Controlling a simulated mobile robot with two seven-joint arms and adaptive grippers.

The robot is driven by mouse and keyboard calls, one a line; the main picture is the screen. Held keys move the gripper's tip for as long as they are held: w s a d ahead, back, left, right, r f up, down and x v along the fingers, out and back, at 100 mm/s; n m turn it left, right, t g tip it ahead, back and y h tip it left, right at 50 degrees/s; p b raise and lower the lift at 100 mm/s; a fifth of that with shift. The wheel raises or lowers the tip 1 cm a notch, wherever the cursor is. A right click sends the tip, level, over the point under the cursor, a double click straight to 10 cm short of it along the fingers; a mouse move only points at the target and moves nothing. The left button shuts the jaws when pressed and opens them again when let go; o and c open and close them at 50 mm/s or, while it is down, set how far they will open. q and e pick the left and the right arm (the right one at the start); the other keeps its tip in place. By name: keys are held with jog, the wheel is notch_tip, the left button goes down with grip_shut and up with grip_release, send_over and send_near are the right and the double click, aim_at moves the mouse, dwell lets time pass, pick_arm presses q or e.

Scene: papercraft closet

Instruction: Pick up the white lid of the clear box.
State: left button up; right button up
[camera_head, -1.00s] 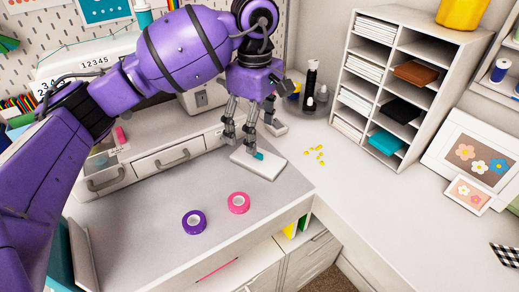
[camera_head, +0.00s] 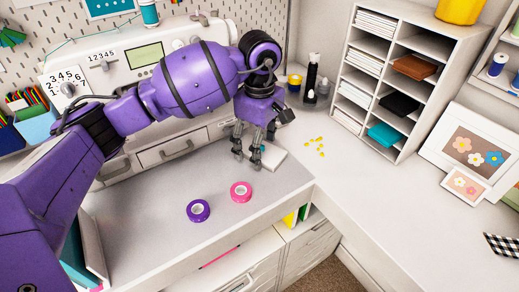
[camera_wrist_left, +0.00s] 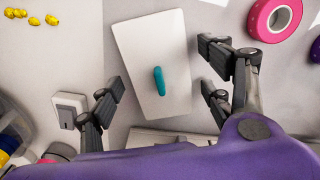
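The white lid (camera_head: 274,158) is a flat rectangle with a small teal handle, on the table beneath my left gripper. In the left wrist view the lid (camera_wrist_left: 145,35) shows almost whole, with its teal handle (camera_wrist_left: 159,80) upright in the picture near its middle. My left gripper (camera_head: 246,160) is open and empty over the lid. In the left wrist view its fingers (camera_wrist_left: 160,88) are on either side of the handle, clearly apart from it. The clear box cannot be made out under the lid. My right gripper is not in view.
A pink tape roll (camera_head: 241,192) and a purple tape roll (camera_head: 199,211) lie in front of the lid. A sewing machine (camera_head: 115,60) stands behind my arm.

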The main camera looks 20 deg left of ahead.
pick_arm(q)
jog(key=c, duration=0.8)
jog(key=shift+c, duration=0.3)
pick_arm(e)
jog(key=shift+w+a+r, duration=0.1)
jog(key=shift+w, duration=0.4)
